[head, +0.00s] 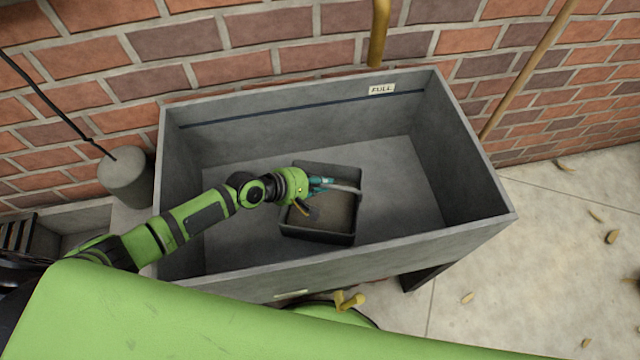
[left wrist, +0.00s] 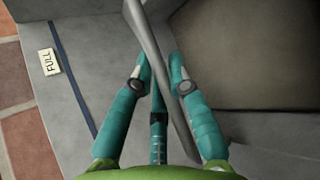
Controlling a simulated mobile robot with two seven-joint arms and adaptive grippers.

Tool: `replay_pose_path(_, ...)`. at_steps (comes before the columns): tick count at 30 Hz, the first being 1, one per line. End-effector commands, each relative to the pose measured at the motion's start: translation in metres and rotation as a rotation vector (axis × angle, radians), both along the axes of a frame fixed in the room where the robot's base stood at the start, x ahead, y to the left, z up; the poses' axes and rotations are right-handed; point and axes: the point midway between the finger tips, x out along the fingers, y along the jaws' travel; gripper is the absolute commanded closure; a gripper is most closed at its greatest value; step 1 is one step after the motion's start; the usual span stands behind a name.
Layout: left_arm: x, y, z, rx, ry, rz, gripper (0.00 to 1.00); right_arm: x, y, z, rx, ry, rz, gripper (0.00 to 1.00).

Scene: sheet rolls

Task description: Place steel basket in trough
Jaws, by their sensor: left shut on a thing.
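The steel basket (head: 318,236) is a dark grey, open-topped box with a brownish inside, and it is within the grey trough (head: 400,258). I cannot tell whether it rests on the trough floor. My left gripper (head: 322,187) reaches over the trough wall and is shut on the basket's handle, a grey bar. In the left wrist view the handle (left wrist: 160,60) passes between the teal fingers of the left gripper (left wrist: 158,78), with part of the basket (left wrist: 255,55) at the right. My right gripper is not in view.
A "FULL" label (head: 382,89) and a dark line mark the trough's back inner wall. A brick wall (head: 290,50) stands behind, with pipes (head: 378,35). A grey cylinder (head: 126,178) hangs at the left. The trough floor right of the basket is clear.

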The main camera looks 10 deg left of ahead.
Motion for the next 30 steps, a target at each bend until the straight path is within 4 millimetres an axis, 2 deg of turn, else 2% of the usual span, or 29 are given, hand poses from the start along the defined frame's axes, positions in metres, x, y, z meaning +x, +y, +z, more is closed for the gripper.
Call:
replay_pose_path(10,0.002,-0.001,-0.003,-0.004,-0.006,0.003,1.00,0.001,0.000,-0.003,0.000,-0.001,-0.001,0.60)
replay_pose_path(11,0.001,0.000,-0.004,-0.001,-0.002,0.001,0.70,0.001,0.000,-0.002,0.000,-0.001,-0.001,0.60)
replay_pose_path(12,0.001,0.000,-0.004,-0.001,-0.002,0.001,0.58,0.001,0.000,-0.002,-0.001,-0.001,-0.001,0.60)
replay_pose_path(23,0.001,0.000,-0.001,-0.001,-0.003,0.001,0.58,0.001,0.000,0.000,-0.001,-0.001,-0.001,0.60)
replay_pose_path(26,-0.004,0.007,0.004,0.001,-0.001,0.002,0.58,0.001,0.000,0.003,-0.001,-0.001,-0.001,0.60)
replay_pose_path(30,-0.018,0.022,0.020,0.002,-0.002,0.001,0.58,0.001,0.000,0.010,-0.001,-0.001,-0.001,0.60)
